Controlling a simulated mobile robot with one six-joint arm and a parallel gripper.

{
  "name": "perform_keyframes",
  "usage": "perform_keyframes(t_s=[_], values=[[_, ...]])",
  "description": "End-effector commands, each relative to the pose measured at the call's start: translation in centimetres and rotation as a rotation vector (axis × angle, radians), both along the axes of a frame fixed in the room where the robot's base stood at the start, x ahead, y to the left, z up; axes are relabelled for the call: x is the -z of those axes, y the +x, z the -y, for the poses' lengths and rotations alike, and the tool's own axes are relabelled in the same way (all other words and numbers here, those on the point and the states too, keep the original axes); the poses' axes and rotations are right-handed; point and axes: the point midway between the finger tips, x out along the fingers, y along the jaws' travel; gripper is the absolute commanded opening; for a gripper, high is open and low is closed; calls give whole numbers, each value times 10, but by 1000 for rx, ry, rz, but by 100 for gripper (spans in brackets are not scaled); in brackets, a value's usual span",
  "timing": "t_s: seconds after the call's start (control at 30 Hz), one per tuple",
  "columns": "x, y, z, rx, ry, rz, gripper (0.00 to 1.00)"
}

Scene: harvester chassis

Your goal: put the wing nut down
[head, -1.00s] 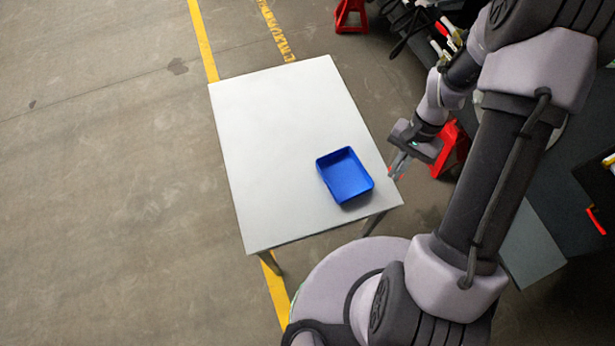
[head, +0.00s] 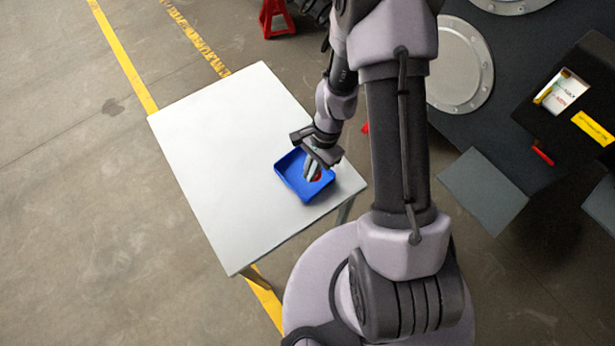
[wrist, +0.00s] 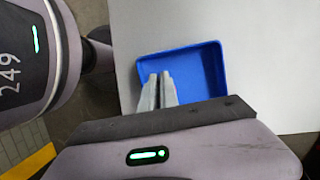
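My gripper (head: 310,179) points down over the blue tray on the table. In the wrist view its two grey fingers (wrist: 159,77) are close together, with a narrow gap, over the tray's inside. A small red piece (head: 317,176), which I take for the wing nut, shows at the fingertips in the head view. It is too small to make out its shape, and the fingers hide it in the wrist view. The blue tray (head: 289,182) also shows in the wrist view (wrist: 213,62); its visible floor looks empty.
The tray stands near the right corner of a white table (head: 215,150), whose left and far parts are bare. A dark machine body (head: 520,60) with a round plate is at the right. A red stand (head: 277,18) is on the floor beyond the table.

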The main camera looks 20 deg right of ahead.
Motion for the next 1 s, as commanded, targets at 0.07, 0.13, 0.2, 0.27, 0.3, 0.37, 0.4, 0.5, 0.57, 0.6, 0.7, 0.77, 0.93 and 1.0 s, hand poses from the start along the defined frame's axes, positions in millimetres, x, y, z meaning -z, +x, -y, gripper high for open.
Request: perform_keyframes(t_s=[0.07,0.13,0.2,0.27,0.3,0.37,0.4,0.5,0.57,0.6,0.7,0.77,0.93,1.0], values=[[9,4,-8,-2,1,-1,0],[29,3,-6,-1,0,-2,0],[39,3,-6,-1,0,-2,0],[38,4,-6,0,0,0,0],[36,4,-6,-1,0,0,0],[36,4,-6,-1,0,0,0],[36,4,-6,-1,0,0,0],[39,4,-6,-1,0,0,0],[40,4,-6,-1,0,0,8],[39,4,-6,-1,0,0,16],[39,4,-6,-2,0,1,26],[39,4,-6,-2,0,1,26],[38,4,-6,-2,0,1,26],[32,4,-6,-2,0,1,26]])
